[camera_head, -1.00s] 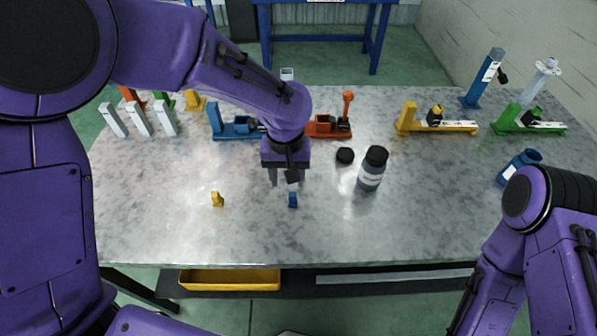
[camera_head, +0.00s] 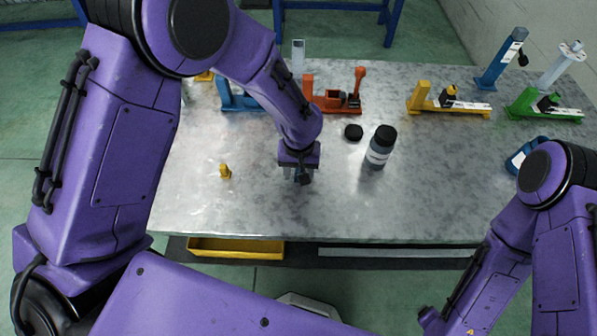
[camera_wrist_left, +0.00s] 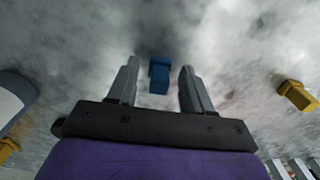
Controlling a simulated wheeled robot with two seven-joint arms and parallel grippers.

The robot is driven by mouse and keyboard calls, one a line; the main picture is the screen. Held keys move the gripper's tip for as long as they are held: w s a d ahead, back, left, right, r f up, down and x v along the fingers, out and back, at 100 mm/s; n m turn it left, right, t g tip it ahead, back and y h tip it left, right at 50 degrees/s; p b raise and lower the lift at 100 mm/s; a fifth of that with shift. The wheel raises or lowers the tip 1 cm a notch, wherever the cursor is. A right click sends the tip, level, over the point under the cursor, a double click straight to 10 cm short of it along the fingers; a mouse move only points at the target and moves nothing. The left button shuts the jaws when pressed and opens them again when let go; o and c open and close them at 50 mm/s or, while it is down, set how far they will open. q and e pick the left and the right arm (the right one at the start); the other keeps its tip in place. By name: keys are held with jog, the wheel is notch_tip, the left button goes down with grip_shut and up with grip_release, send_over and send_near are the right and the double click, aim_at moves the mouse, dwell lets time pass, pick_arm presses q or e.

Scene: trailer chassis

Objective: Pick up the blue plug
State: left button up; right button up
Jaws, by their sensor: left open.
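The blue plug (camera_wrist_left: 159,75) lies on the grey marbled table. In the left wrist view it sits between the tips of my left gripper's fingers (camera_wrist_left: 159,68), with a gap on each side. In the head view my left gripper (camera_head: 298,178) points down at the table and mostly hides the plug. The gripper is open and holds nothing. My right arm is at the lower right of the head view, away from the plug, and its gripper is out of sight.
A yellow plug (camera_head: 225,171) stands to the left on the table (camera_head: 240,210). Coloured fixtures, such as a red one (camera_head: 335,101), line the back. A yellow bin (camera_head: 236,248) is below the front edge.

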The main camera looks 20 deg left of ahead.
pick_arm(q)
jog(key=shift+s, duration=0.15)
jog(key=shift+c, duration=0.9)
grip_shut()
